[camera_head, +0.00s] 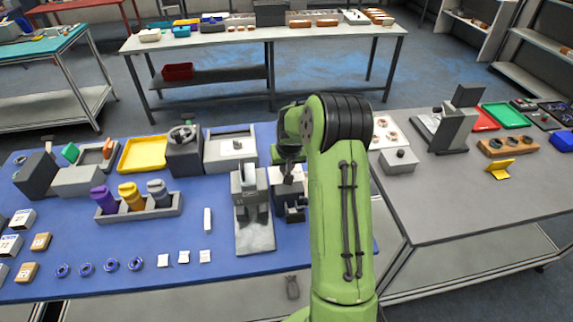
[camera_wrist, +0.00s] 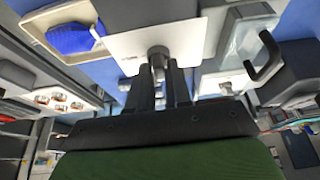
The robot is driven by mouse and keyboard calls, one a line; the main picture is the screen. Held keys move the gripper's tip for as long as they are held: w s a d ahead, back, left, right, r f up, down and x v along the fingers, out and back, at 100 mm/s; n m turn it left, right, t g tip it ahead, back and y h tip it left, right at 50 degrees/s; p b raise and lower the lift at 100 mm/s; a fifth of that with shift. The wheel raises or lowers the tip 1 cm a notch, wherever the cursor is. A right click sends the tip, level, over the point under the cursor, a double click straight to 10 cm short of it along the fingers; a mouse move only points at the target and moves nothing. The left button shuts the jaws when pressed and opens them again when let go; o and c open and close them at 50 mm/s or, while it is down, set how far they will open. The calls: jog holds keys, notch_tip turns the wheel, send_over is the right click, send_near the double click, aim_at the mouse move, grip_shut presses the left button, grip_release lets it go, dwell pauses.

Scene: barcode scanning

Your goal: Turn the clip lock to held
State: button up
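My gripper (camera_wrist: 158,70) points at a small grey round knob (camera_wrist: 158,52) on a white plate (camera_wrist: 185,40) in the wrist view. The knob seems to be the clip lock's turning part, but I cannot read a held mark. The two dark fingers stand a little apart, with the knob at or between their tips; I cannot tell whether they press on it. In the head view my wrist comes down over a white-faced device (camera_head: 276,176) on the blue mat, and my green arm hides part of it.
A grey upright fixture (camera_head: 255,238) stands just left of my wrist. A blue item in a pale tray (camera_wrist: 75,40) and a black handle (camera_wrist: 265,58) flank the plate in the wrist view. A bottle rack (camera_head: 138,214) stands farther left. The front of the blue mat (camera_head: 190,275) has free room.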

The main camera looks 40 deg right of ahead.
grip_shut()
jog(key=shift+m+b, duration=0.3)
jog(key=m+b, duration=0.1)
jog(key=m, duration=0.1)
jog(key=m+g+h+b, duration=0.1)
jog(key=shift+w+a+m, duration=0.15)
jog(key=shift+w+m, duration=0.05)
jog(key=shift+m, duration=0.2)
jog(key=m+g+h, duration=0.1)
jog(key=m, duration=0.3)
jog(key=shift+m+g+b, duration=0.3)
jog(key=shift+g, duration=0.1)
jog(key=m, duration=0.2)
jog(key=m+g+p, duration=0.1)
jog(key=m, duration=0.1)
jog(key=shift+w+r+m+g+h, duration=0.1)
jog(key=shift+w+m+g+h, duration=0.05)
jog(key=shift+m+g+h, duration=0.15)
jog(key=shift+w+m+g+p, duration=0.1)
jog(key=shift+m+g+p, duration=0.7)
jog(key=shift+m+p, duration=0.95)
jog(key=shift+m+b, duration=0.3)
jog(key=shift+m, duration=0.25)
